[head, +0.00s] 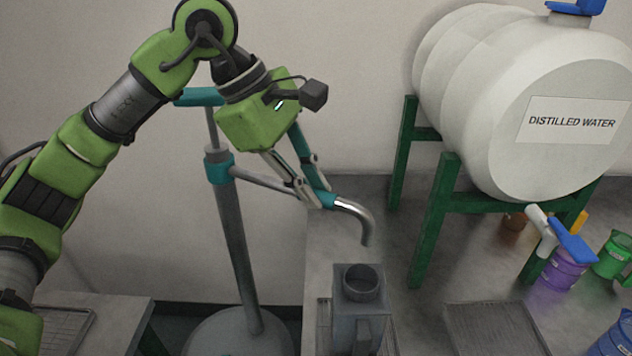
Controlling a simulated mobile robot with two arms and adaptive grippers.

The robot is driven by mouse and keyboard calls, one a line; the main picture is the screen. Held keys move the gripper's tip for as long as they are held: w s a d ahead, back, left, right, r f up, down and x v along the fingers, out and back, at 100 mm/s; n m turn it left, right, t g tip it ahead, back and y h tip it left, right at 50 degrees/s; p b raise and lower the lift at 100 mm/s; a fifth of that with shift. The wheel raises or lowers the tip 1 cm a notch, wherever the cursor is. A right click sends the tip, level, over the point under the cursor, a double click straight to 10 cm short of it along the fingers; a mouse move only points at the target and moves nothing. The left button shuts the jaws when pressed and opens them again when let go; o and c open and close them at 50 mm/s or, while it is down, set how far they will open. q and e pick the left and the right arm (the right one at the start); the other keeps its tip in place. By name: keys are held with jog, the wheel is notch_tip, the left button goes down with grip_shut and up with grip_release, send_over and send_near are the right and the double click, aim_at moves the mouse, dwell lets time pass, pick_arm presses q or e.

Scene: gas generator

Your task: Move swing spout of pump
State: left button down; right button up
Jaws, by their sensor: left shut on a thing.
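The pump (232,240) is a grey upright cylinder with a teal collar and a teal handle at the top, standing on a round grey base. Its swing spout (262,180) reaches to the right from the collar and ends in a bent metal tip (358,215). The tip points down, above and close to the grey box-shaped container with a round opening (360,290). My left gripper (318,200) is shut on the spout near its teal band, just before the bend. My right gripper is not in view.
A white distilled water barrel (480,90) rests on a green stand (430,235) at right. A grate (490,330) lies in the counter. A gap separates it from the left counter (115,315).

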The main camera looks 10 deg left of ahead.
pick_arm(q)
jog(key=shift+s, duration=0.1)
dwell(0.3)
jog(key=c, duration=2)
grip_release()
jog(key=shift+s+a, duration=0.1)
jog(key=shift+s, duration=0.05)
jog(key=shift+a+r, duration=0.15)
jog(key=shift+r, duration=0.2)
jog(key=v, duration=1.1)
jog(key=shift+r, duration=0.15)
